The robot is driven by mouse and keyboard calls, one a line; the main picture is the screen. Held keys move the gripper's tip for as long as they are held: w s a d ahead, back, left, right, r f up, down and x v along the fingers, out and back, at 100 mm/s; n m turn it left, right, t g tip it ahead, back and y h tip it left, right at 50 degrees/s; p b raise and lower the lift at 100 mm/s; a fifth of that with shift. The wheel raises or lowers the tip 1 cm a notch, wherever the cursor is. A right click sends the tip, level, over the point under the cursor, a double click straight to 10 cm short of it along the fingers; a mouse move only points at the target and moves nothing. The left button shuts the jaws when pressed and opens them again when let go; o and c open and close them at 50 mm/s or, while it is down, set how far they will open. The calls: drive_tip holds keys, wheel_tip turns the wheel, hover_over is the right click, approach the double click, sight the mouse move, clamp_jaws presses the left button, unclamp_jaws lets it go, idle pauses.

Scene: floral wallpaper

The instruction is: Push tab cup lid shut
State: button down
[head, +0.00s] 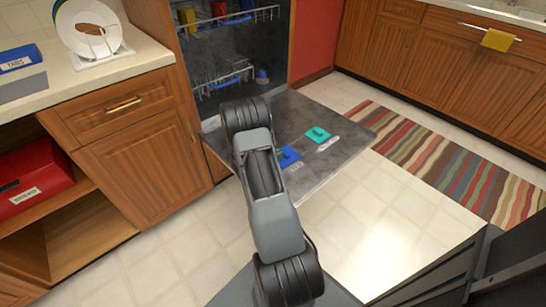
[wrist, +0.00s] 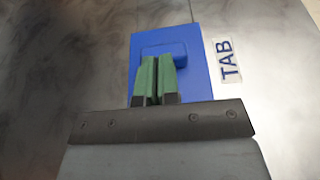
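The blue tab cup (wrist: 195,75) sits on the inner face of the lowered dishwasher door, with a "TAB" label (wrist: 227,60) beside it in the wrist view. A raised blue part (wrist: 165,48), perhaps its lid, lies at my fingertips; I cannot tell whether it is open or latched. My gripper (wrist: 158,62) has its green fingers close together, with a thin dark gap and nothing seen between them. The fingertips are over the blue cup; contact is unclear. In the head view the blue cup (head: 290,155) shows beside my arm, which hides my gripper.
The open dishwasher door (head: 335,165) lies flat, with a teal piece (head: 318,135) farther back on it. Racks (head: 225,80) hold a few dishes inside. A counter with a plate (head: 85,28) and a blue "TABS" box (head: 18,58) is at left.

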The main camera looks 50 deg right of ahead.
drive_tip(key=shift+r, duration=0.25)
drive_tip(key=v, duration=0.4)
drive_tip(key=f+p+v, duration=0.1)
drive_tip(key=v, duration=0.4)
drive_tip(key=p+v, duration=0.1)
drive_tip(key=v, duration=0.3)
drive_tip(key=shift+w+a+f, duration=0.1)
drive_tip(key=shift+a+f, duration=0.15)
drive_tip(key=shift+a, duration=0.35)
